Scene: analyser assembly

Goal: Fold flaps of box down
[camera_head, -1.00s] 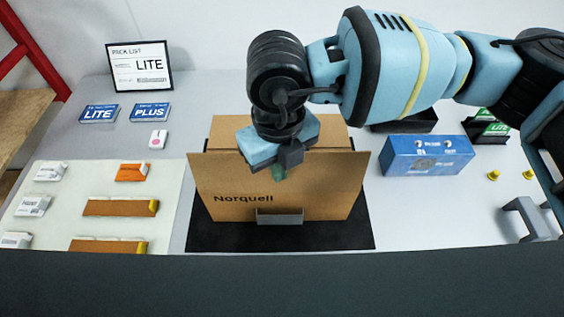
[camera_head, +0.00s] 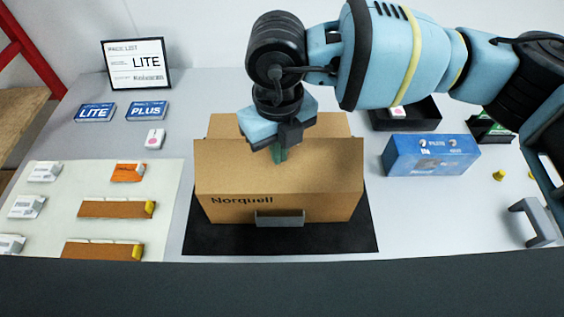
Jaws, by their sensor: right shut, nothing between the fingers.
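The brown cardboard box (camera_head: 285,208), printed "Norquell", stands on a black mat (camera_head: 210,238) in the middle of the table. Its near flap (camera_head: 225,170) slopes up and away from the front face, over the top of the box. Its far flap (camera_head: 226,126) shows behind, partly covered by my right gripper. My right gripper (camera_head: 279,154) is shut and empty, over the near flap's upper edge. Its green fingertips overlap the flap in the picture; I cannot tell if they touch. The side flaps and the inside of the box are hidden. My left gripper is not in view.
A grey bracket (camera_head: 280,219) stands against the box front. A blue box (camera_head: 432,155) and a black tray (camera_head: 431,116) are at right, with a grey handle (camera_head: 533,222) nearer. A white mat (camera_head: 60,220) with several small packs lies at left.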

